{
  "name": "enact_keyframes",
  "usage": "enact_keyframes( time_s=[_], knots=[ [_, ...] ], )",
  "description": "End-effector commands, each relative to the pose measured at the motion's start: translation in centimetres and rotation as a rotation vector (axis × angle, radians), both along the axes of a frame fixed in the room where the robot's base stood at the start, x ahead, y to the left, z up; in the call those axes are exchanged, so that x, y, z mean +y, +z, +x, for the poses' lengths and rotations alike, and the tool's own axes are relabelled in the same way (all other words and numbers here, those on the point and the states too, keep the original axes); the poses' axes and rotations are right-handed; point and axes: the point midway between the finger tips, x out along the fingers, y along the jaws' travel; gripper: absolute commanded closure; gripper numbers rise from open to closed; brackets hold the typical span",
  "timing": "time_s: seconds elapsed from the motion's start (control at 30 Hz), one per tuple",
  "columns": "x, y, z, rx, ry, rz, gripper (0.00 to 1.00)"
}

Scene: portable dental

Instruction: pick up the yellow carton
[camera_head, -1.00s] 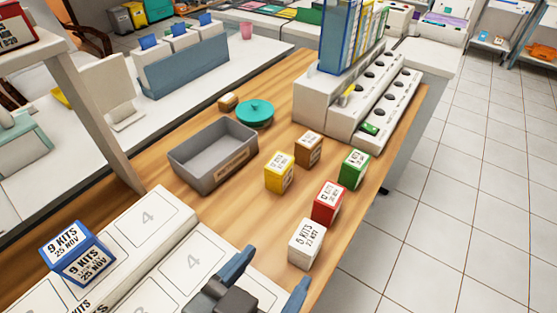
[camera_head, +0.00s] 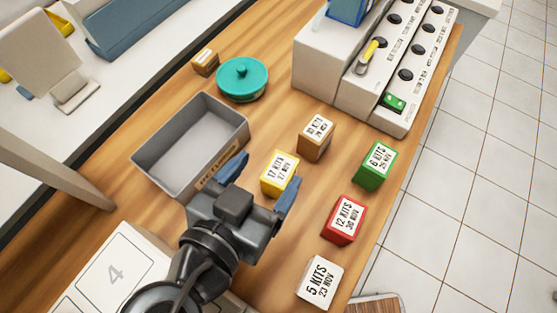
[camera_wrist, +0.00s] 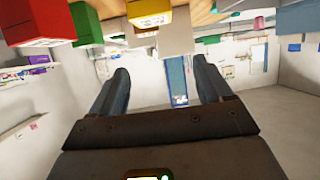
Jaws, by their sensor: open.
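The yellow carton (camera_head: 279,175) stands upright on the wooden table, right of the grey bin, with a "17 KITS" label. My gripper (camera_head: 268,170) is open and empty, its two blue-grey fingers pointing toward the carton. In the head view the fingertips show on either side of the carton's near part, but whether they are level with it or above it I cannot tell. In the wrist view the yellow carton (camera_wrist: 148,14) is cut off by the top edge, beyond the open fingers (camera_wrist: 162,75), with no contact visible.
A brown carton (camera_head: 316,138) stands close behind the yellow one. Green (camera_head: 375,166), red (camera_head: 344,220) and white (camera_head: 320,282) cartons stand to the right. The grey bin (camera_head: 160,182) is close to my left finger. A teal lidded pot (camera_head: 242,80) and a white rack (camera_head: 335,62) stand behind.

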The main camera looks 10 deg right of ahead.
Motion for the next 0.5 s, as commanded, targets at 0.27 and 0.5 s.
enact_keyframes(
  time_s=[0.27, 0.5],
  knots=[
    [-0.1, -5.4, 0.0, 0.003, 0.0, -0.003, 0.21],
    [-0.6, -6.6, 1.0, 0.001, -0.001, 0.001, 0.21]
  ],
)
